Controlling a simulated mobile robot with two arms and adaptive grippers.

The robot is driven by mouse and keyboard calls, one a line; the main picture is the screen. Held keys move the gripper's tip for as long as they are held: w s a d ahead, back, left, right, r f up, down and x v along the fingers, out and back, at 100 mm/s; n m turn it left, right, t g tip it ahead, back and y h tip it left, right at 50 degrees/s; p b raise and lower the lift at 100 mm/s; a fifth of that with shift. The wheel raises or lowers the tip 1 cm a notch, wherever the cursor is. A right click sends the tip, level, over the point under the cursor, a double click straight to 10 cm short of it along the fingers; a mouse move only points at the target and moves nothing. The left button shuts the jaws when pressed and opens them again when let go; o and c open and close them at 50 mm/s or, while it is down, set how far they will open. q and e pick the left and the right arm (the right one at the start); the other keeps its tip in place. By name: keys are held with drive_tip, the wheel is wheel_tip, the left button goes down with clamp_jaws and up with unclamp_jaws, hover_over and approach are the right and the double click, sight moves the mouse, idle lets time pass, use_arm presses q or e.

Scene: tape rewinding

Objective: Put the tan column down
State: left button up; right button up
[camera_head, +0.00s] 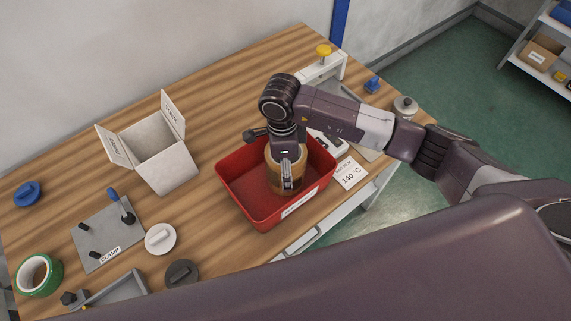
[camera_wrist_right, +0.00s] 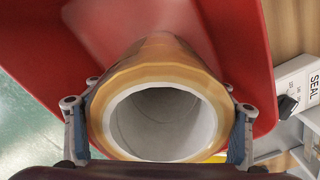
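The tan column (camera_head: 273,178) is a hollow tan cylinder with a pale inner wall. It stands in the red bin (camera_head: 238,188), towards its right side. My right gripper (camera_head: 287,172) is over the column from above. In the right wrist view the column (camera_wrist_right: 160,55) lies between the two fingers (camera_wrist_right: 158,138), with a blue pad against each side, and its open end faces the camera. The column's lower end is hidden, so I cannot tell whether it touches the bin floor. My left gripper is not in view.
An open white box (camera_head: 160,160) stands left of the bin. A clamp plate (camera_head: 103,235), a white disc (camera_head: 160,239) and a green tape roll (camera_head: 38,275) lie further left. A 140 °C card (camera_head: 350,174) lies right of the bin. The wooden table between box and bin is clear.

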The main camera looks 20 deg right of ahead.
drive_tip(key=shift+o, duration=1.1)
drive_tip(key=shift+r, duration=0.1)
wheel_tip(320, 180, up, 12)
drive_tip(key=b, duration=0.3)
drive_tip(key=shift+a, duration=0.2)
